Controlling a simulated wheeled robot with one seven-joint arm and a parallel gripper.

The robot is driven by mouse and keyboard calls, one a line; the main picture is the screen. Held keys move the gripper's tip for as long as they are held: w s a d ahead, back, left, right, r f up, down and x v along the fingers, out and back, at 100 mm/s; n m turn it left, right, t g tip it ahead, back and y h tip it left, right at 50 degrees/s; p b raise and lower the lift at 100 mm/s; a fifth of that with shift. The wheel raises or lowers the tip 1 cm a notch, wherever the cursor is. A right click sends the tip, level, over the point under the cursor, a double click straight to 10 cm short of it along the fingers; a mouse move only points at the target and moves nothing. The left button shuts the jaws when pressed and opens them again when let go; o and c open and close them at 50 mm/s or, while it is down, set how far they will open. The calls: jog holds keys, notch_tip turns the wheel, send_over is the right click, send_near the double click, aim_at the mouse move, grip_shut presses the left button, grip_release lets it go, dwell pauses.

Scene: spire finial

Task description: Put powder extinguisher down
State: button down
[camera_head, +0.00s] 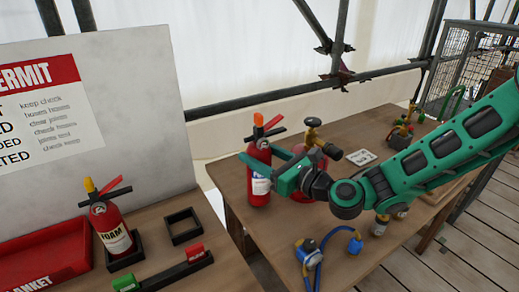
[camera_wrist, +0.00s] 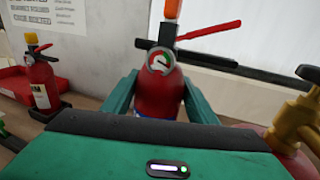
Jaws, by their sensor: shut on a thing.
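The red extinguisher (camera_head: 258,190), with an orange top, black-and-red levers and a blue-and-white label, is upright in my gripper (camera_head: 272,172). Its label is partly hidden, so I cannot read it. In the wrist view the extinguisher (camera_wrist: 160,90) stands between the two green fingers (camera_wrist: 160,104), its gauge facing me. It is over the left part of the right-hand wooden table (camera_head: 232,190); I cannot tell whether its base touches the tabletop. An empty black square holder (camera_head: 171,239) is on the left-hand table (camera_head: 165,208).
A FOAM extinguisher (camera_head: 112,232) stands in a black holder beside the empty one. A red tray (camera_head: 40,250) and a rack with red and green pieces (camera_head: 165,275) are near. Behind my gripper is a red vessel with a brass valve (camera_head: 312,140). A blue hose (camera_head: 318,255) lies in front.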

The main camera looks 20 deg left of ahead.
jog(key=shift+f, duration=1.05)
jog(key=c, duration=0.7)
grip_release()
jog(key=shift+f, duration=0.15)
jog(key=shift+c, duration=0.2)
